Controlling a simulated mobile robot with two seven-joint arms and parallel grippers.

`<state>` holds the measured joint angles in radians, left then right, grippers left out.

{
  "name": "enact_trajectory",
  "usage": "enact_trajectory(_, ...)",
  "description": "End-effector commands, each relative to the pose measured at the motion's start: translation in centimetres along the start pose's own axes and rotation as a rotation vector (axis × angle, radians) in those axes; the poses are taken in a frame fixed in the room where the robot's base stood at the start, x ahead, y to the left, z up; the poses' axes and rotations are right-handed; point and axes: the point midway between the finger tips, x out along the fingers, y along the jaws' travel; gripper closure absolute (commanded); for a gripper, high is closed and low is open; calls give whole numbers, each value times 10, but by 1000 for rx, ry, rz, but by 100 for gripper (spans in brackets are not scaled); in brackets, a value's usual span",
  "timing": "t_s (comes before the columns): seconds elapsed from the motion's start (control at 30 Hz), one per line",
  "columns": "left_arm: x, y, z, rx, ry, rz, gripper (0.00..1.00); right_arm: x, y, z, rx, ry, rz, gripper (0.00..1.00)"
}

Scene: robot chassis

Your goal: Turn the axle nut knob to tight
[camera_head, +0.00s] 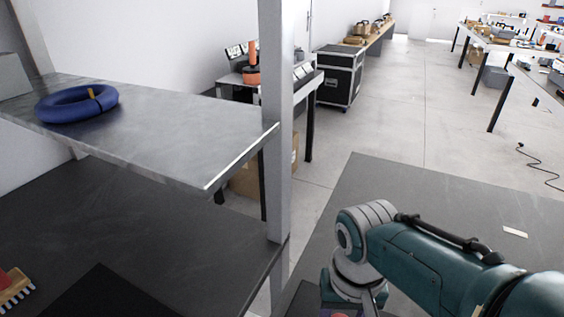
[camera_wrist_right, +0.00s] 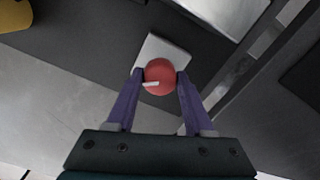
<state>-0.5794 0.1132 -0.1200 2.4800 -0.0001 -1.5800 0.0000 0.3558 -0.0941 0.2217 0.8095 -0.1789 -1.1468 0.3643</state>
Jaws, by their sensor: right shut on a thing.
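The axle nut knob (camera_wrist_right: 160,73) is a round red knob with a short white mark on its lower left face. It stands in front of a light grey square plate (camera_wrist_right: 165,48) in the right wrist view. My right gripper (camera_wrist_right: 160,79) has its two purple fingers closed on either side of the knob, touching it. In the head view my right arm comes in from the lower right. Its gripper is mostly cut off by the bottom edge, and the knob cannot be made out there. My left gripper is in neither view.
A metal shelf (camera_head: 160,125) with a blue ring (camera_head: 75,104) stands at left in the head view, its grey post (camera_head: 277,120) close to my right arm. A red and yellow brush-like thing (camera_head: 14,288) lies on the lower dark shelf. Open floor lies beyond the dark mat (camera_head: 400,190).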

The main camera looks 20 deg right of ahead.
Motion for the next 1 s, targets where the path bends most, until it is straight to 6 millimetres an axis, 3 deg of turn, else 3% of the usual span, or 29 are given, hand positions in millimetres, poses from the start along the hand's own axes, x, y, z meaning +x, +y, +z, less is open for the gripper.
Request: enact_trajectory(1.0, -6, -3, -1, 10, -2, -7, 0, 0, 0, 0, 925, 1, -1, 100)
